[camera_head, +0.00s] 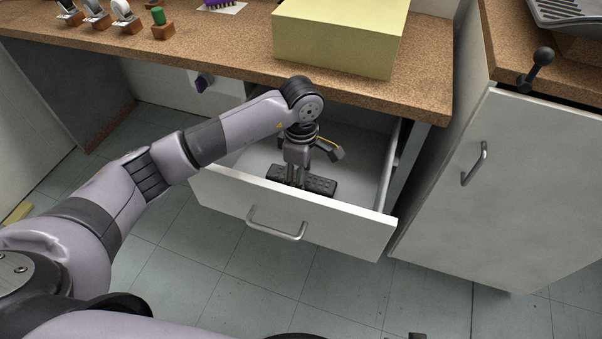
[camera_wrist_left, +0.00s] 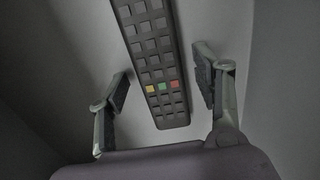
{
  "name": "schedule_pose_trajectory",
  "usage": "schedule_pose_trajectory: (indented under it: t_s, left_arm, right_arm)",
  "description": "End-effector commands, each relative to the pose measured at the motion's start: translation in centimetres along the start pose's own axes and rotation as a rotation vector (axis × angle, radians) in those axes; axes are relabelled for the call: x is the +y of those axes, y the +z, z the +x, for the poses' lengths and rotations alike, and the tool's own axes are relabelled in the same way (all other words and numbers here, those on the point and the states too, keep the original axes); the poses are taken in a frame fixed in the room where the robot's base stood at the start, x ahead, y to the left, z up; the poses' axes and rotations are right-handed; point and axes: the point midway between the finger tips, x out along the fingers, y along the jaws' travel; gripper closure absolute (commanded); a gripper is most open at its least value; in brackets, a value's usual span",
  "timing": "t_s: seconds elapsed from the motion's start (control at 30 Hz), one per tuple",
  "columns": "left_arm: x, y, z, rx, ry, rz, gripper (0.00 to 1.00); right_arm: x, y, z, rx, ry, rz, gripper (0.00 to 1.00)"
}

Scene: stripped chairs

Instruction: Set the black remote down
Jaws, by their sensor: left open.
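The black remote (camera_head: 318,186) lies in the open drawer (camera_head: 370,222), toward its front wall. My left gripper (camera_head: 298,184) reaches down into the drawer over the remote. In the left wrist view its two fingers (camera_wrist_left: 163,88) are spread, one on each side of the remote, with a gap on both sides. My right gripper cannot be made out in these views.
The wooden countertop (camera_head: 200,50) overhangs the back of the drawer. A yellow box (camera_head: 335,40) and several small stands are on it. A white cabinet (camera_head: 500,190) with a handle stands close on the right.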

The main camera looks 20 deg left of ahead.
Motion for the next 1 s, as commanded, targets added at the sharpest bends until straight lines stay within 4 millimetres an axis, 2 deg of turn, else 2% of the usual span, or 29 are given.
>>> schedule_pose_trajectory:
  t_s: [0.27,0.37,0.7,0.83,1.0]
  left_arm:
    - [0.0,0.0,-0.3,0.000,0.000,0.000,0.41]
    - [0.2,0.0,-2.1,-0.001,0.006,0.001,0.41]
    - [0.1,0.0,-9.4,0.000,0.004,0.000,0.41]
    - [0.1,0.0,-11.2,0.000,0.003,0.000,0.41]
    - [0.0,0.0,-12.2,0.000,0.000,0.000,0.41]
  right_arm:
    - [0.1,0.2,0.1,0.002,0.001,-0.001,0.42]
    - [0.1,1.2,1.1,-0.015,0.002,-0.002,0.42]
    - [-0.1,2.3,2.8,-0.021,-0.001,-0.004,0.42]
    - [-0.1,2.5,3.1,-0.021,-0.002,-0.005,0.42]
    - [-0.1,2.8,3.4,-0.023,-0.002,-0.005,0.42]
